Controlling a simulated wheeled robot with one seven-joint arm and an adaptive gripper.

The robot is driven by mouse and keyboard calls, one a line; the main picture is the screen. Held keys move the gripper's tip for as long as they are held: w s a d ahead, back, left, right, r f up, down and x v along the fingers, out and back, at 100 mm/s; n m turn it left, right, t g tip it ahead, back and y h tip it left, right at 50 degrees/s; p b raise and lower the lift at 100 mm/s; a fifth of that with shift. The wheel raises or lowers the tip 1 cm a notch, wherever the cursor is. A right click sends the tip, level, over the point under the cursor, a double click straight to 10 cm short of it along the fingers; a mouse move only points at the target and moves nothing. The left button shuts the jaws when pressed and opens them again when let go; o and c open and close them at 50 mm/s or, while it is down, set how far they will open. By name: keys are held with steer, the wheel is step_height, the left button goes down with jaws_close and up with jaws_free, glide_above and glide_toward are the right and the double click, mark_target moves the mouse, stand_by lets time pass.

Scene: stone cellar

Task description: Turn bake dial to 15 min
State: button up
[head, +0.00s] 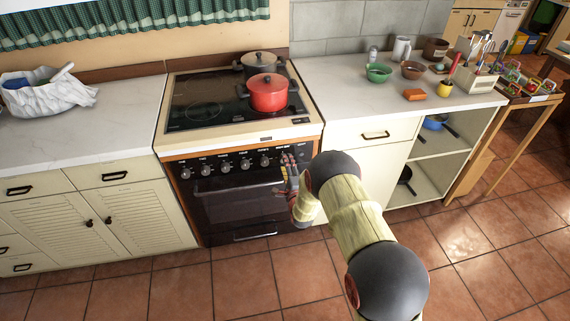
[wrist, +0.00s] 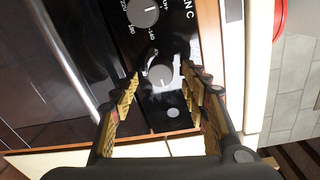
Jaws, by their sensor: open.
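A row of round knobs (head: 225,166) runs along the front panel of the black oven (head: 240,205) in the head view. My gripper (head: 287,170) is at the right end of this row and hides that part of the panel. In the wrist view my gripper (wrist: 160,82) is open, with one fingertip on either side of a grey dial (wrist: 161,70) with a light pointer mark. I cannot tell whether the fingers touch it. A larger grey knob (wrist: 144,12) with numbers around it sits beyond. The small dial's markings are too small to read.
A red pot (head: 269,93) and a dark pot (head: 259,62) stand on the cooktop (head: 195,110) above the panel. A drawer with a black handle (head: 375,135) is right of the oven. The tiled floor (head: 240,285) in front is clear.

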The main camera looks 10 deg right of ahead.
steer(key=s, duration=1)
steer(key=shift+s+r, duration=0.25)
steer(key=shift+r, duration=0.1)
